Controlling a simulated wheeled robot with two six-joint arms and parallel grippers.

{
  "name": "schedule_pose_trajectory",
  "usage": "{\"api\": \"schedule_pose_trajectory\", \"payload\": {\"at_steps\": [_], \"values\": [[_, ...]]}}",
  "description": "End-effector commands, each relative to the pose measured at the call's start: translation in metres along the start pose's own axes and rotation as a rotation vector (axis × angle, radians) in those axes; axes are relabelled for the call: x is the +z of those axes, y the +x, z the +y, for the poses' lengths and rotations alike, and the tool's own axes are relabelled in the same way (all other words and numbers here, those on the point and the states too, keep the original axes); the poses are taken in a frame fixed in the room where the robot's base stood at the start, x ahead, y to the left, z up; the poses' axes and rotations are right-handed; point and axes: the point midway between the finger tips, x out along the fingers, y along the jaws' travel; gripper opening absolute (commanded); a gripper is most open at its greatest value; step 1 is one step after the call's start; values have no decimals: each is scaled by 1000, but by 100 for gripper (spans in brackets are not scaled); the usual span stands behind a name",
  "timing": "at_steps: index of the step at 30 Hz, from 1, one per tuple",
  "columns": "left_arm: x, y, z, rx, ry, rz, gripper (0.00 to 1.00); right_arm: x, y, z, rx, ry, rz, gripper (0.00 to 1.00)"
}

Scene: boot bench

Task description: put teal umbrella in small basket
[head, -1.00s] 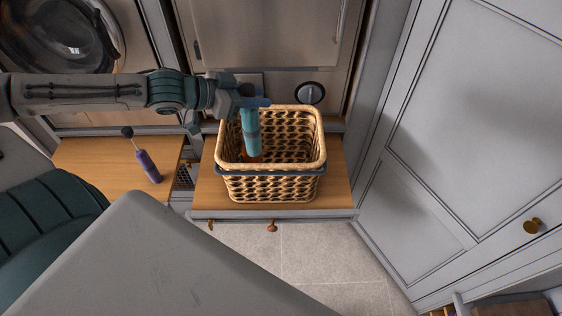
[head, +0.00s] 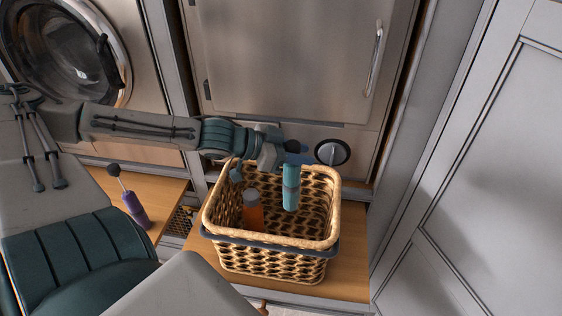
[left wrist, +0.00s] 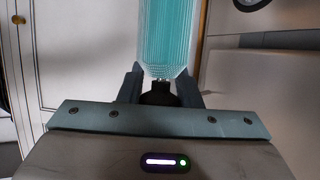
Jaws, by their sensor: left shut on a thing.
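The teal umbrella (head: 291,190) hangs upright over the small wicker basket (head: 275,262), its lower end inside the basket's opening. My left gripper (head: 293,150) is shut on the dark top end of the umbrella, above the basket's back rim. In the left wrist view, the ribbed teal body of the umbrella (left wrist: 167,38) extends away from my left gripper (left wrist: 160,90), with its dark end between the fingers. Whether the umbrella touches the basket floor cannot be told. My right gripper is not in view.
An orange bottle-like thing with a grey top (head: 252,212) stands inside the basket at left. A purple thing with a dark knob (head: 135,208) lies on the wooden bench at left. A steel appliance front (head: 280,60) rises behind the basket; a grey cabinet door (head: 490,170) is at right.

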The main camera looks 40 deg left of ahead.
Motion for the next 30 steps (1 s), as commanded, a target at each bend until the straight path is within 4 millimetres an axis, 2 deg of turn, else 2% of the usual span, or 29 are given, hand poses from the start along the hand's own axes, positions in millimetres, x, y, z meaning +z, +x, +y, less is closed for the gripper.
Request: {"api": "schedule_pose_trajectory", "payload": {"at_steps": [1,3,9,17,23,25,30], "values": [[26,10,0,0,0,1,0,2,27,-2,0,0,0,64],[45,18,0,0,0,1,0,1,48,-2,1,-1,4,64],[82,34,0,0,0,0,0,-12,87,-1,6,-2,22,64],[101,42,0,0,0,0,0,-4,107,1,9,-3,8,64],[127,52,0,0,1,1,0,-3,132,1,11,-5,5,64],[128,53,0,0,1,1,0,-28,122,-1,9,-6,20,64],[139,57,0,0,0,1,0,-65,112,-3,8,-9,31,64]]}}
